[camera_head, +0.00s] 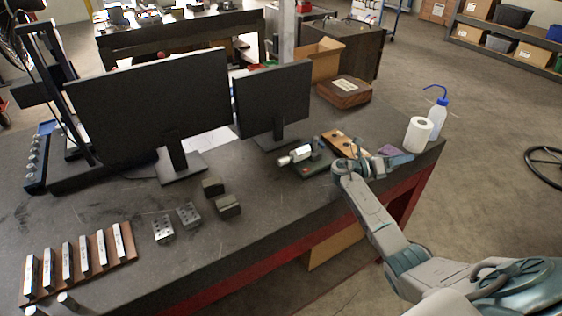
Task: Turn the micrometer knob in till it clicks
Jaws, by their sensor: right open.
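The micrometer (297,155), with a white and silver barrel, sits in a dark green stand (316,168) on the bench, right of the smaller monitor. Its knob is too small to make out clearly. My right arm reaches in from the lower right. My right gripper (345,165) is open, close to the right side of the micrometer stand. Its wrist hides part of the area behind it, and I cannot tell whether the fingers touch the micrometer. My left gripper is not in view.
Two monitors (150,105) (272,100) stand behind. A wooden block (343,142) lies behind the stand. A white roll (418,134) and wash bottle (438,118) stand at the right edge. Metal blocks (188,214) and a bar rack (80,262) lie left. The front middle of the bench (285,215) is clear.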

